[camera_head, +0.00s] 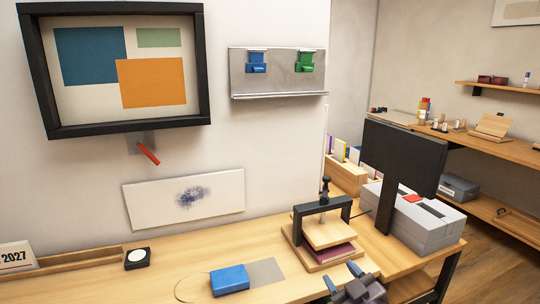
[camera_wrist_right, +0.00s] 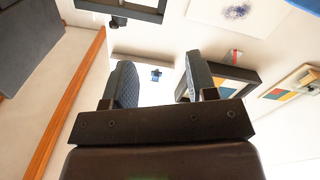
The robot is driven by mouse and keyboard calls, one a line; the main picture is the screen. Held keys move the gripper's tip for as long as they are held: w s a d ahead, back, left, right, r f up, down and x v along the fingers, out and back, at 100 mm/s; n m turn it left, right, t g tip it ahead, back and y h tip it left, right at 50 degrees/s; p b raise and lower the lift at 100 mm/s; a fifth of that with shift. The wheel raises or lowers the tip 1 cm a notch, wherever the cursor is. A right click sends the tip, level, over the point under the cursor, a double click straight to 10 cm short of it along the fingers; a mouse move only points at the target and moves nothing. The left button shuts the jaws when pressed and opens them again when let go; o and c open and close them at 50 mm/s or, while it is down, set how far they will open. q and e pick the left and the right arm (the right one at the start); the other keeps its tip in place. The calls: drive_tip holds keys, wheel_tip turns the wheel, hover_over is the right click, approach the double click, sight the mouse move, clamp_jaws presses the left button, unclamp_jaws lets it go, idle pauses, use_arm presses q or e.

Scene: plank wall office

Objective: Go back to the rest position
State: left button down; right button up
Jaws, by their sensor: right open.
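Only the gripper's end shows in the head view; most of the arm is out of frame. My left gripper is in neither view.
The desk is bare between the blue block's pad and the press.

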drive_tip(key=s+d+f+m+g+h, duration=0.2)
drive_tip(key=s+d+f, duration=0.2)
drive_tip(key=s+f, duration=0.3)
drive_tip(key=s+d+f+m+g+h+p, duration=0.1)
drive_tip(key=s+d+f+m+g+h, duration=0.1)
drive_tip(key=s+d+f, duration=0.2)
drive_tip(key=s+d+f+m+g+h+p, duration=0.1)
drive_tip(key=s+d+f+m+g, duration=0.1)
drive_tip(key=s+f, duration=0.8)
drive_tip(key=s+d+m, duration=0.1)
drive_tip(key=s, duration=0.7)
drive_tip(key=shift+s+d+h, duration=0.2)
drive_tip(key=shift+d+h, duration=0.2)
